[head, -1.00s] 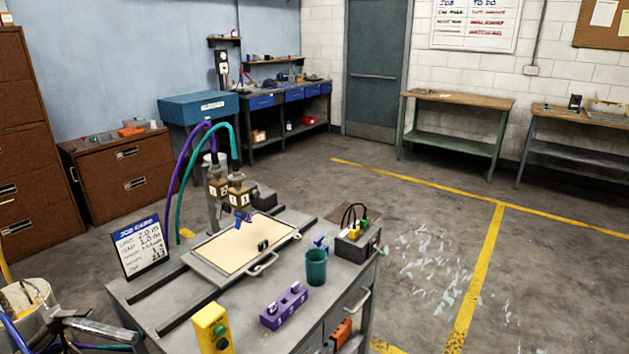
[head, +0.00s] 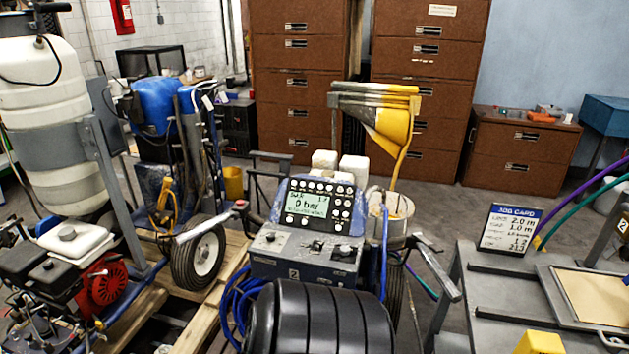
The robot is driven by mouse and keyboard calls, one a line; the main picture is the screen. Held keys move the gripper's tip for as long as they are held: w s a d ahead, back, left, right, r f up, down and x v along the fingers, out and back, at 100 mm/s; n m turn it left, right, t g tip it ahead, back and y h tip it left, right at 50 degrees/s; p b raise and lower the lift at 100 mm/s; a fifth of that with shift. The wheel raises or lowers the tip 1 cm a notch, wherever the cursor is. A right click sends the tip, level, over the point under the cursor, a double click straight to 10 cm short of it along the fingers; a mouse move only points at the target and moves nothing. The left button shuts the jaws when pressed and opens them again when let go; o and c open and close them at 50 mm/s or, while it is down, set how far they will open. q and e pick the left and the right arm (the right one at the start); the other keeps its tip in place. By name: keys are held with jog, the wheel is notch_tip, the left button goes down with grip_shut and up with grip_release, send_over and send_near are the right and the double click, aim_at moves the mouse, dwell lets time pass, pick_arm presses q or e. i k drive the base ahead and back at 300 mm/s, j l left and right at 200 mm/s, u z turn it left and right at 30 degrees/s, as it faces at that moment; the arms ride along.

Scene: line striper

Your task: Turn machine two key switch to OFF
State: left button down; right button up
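Machine two (head: 318,262) is a blue line striper in the middle of the head view, with a "2" label (head: 293,275) on its front. Its upright panel has a lit display (head: 307,205) and rows of round buttons. One dark switch (head: 342,251) sits at the right of this box. I cannot tell which one is the key switch or its position, as they are too small. Neither of my grippers is in view.
A large black ribbed cylinder (head: 320,318) fills the bottom centre, in front of the control box. Handlebars (head: 212,228) stick out on both sides. Another machine with a white tank (head: 50,120) stands left. A grey workbench (head: 490,300) with a job card (head: 510,228) stands right.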

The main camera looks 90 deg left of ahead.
aim_at(345, 250)
jog(key=i+j, duration=0.2)
jog(key=i, duration=0.3)
jog(key=u, duration=2.85)
